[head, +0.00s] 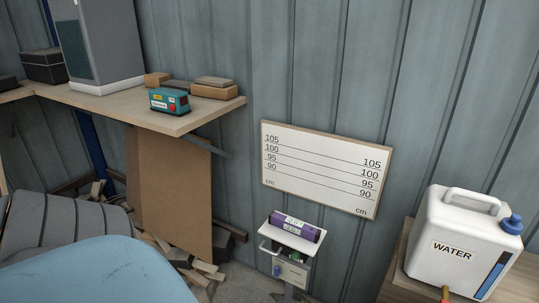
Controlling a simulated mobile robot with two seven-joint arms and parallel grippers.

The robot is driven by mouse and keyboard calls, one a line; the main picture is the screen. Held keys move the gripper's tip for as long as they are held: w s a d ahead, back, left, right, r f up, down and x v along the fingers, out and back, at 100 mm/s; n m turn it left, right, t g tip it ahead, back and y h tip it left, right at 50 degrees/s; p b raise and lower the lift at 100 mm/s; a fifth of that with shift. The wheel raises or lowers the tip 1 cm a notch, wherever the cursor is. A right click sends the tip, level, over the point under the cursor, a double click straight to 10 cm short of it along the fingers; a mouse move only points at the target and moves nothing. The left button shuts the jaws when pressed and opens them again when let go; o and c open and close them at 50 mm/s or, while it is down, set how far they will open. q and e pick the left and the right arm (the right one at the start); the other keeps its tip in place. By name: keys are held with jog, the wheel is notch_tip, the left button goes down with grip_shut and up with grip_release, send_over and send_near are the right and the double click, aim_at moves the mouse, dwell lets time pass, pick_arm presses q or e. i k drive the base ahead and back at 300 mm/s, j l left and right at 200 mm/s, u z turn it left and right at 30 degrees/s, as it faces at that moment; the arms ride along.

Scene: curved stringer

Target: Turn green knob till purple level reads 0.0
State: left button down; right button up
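The purple level (296,227) lies on a small white platform (287,241) atop a stand, low in the middle of the head view. It appears tilted down toward the right in the picture. Its small pale displays are too small to read with certainty. A bit of green (295,258), possibly the green knob, shows just under the platform and is mostly hidden. A blue knob or handle (277,270) sits on the front of the stand's grey box. Neither of my grippers is in view.
A wall board (326,168) with height marks hangs behind the stand. A white WATER canister (460,243) stands on a wooden surface at right. A wooden shelf (150,118) at left holds a teal device (169,101). A light blue curved object (90,272) fills the lower left.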

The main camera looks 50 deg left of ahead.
aim_at(295, 255)
jog(key=u, duration=1.55)
